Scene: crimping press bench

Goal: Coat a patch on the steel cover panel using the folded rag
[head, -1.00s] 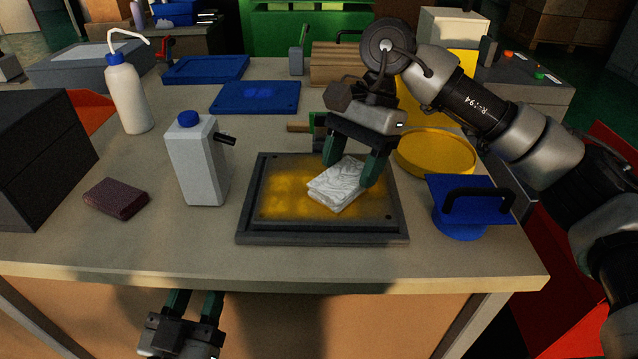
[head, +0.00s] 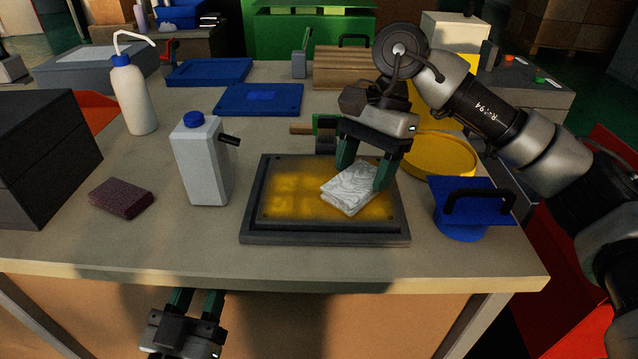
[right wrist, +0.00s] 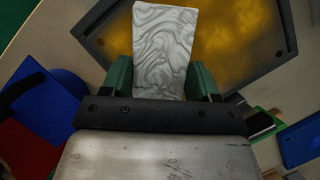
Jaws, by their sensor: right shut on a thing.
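The steel cover panel (head: 250,224) lies flat on the bench as a dark framed plate. A yellow-amber coating (head: 287,193) covers much of its inner face, patchy in places. My right gripper (head: 366,172) is shut on the folded rag (head: 350,190), white with grey marbling, over the panel's right part. The rag looks to be on the coated face, though exact contact is hard to tell. In the right wrist view the rag (right wrist: 164,45) sticks out between the green fingers. My left gripper (head: 196,300) hangs empty before the bench's front edge, fingers apart.
A grey-white can (head: 203,165) with a blue cap stands left of the panel, a maroon sponge-like block (head: 121,198) farther left. A white squeeze bottle (head: 133,98) stands behind. A blue lidded item (head: 466,208) and yellow dish (head: 440,153) sit at right.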

